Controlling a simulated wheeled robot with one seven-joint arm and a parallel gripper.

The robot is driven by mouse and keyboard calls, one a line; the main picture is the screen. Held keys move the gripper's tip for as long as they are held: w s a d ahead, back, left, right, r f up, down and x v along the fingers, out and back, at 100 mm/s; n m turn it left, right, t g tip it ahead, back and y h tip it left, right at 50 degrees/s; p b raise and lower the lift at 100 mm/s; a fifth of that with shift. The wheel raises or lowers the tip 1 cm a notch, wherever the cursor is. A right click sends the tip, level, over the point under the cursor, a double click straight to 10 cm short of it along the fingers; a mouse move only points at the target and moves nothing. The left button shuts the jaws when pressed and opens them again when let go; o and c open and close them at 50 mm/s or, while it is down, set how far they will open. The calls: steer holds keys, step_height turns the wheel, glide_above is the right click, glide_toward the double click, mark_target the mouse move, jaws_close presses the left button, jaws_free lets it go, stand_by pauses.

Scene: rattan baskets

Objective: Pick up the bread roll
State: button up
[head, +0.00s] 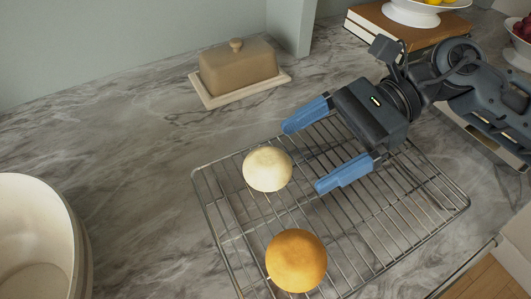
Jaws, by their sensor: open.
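Two round rolls rest on a wire cooling rack (400,222). One is a pale bread roll (267,169) near the rack's back left part. The other is a golden-brown roll (296,260) nearer the front edge. My gripper (302,152) comes in from the right with its blue fingers spread. The fingers point left toward the pale roll, which lies just beyond the fingertips. Nothing is between the fingers. I cannot tell from this view how high they are above the rack.
A covered butter dish (238,70) stands at the back. A large cream bowl (40,235) is at the lower left. A thick book (385,27) carries a white bowl (412,14) of yellow fruit behind my arm. The marble counter (130,140) is clear left of the rack.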

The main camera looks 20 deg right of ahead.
mark_target(285, 155)
steer(key=a, duration=0.1)
steer(key=a+p, duration=0.1)
steer(key=a, duration=0.1)
steer(key=a+p, duration=0.1)
steer(key=shift+w+a+f, duration=0.1)
steer(key=shift+a+f, duration=0.1)
steer(key=shift+f, duration=0.1)
steer(key=shift+a+f, duration=0.35)
steer(key=shift+a, duration=0.2)
steer(key=shift+c, duration=0.3)
steer(key=c, duration=0.9)
steer(key=shift+o, duration=0.2)
